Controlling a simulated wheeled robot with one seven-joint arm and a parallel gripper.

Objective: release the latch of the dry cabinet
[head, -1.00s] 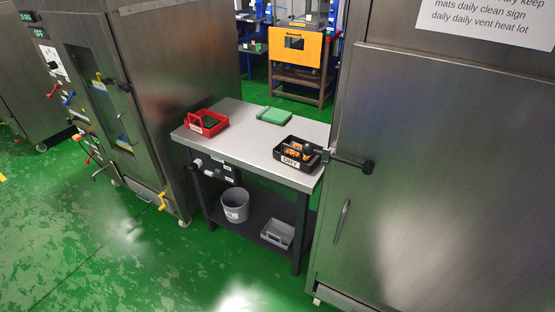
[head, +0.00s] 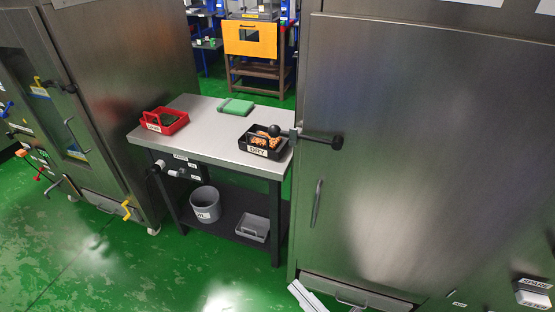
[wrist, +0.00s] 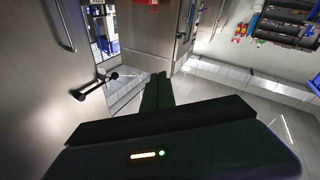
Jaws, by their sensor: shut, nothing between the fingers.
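A large steel cabinet (head: 420,150) fills the right of the head view, its door shut. No name for it is readable, so I cannot confirm it is the dry cabinet. A dark latch bar with a black knob (head: 337,143) lies across its left door edge, above a slim vertical handle (head: 317,203). In the wrist view, a latch with black knobs (wrist: 80,96) stands out from a steel door at left. My gripper (wrist: 158,76) is shut and empty, to the right of that latch and apart from it. The gripper fingers are not visible in the head view.
A steel-topped table (head: 205,130) stands left of the cabinet with a red tray (head: 165,121), green item (head: 236,106) and black tray marked DRY (head: 264,144). A grey bucket (head: 206,204) sits below. Another cabinet (head: 125,90) stands further left.

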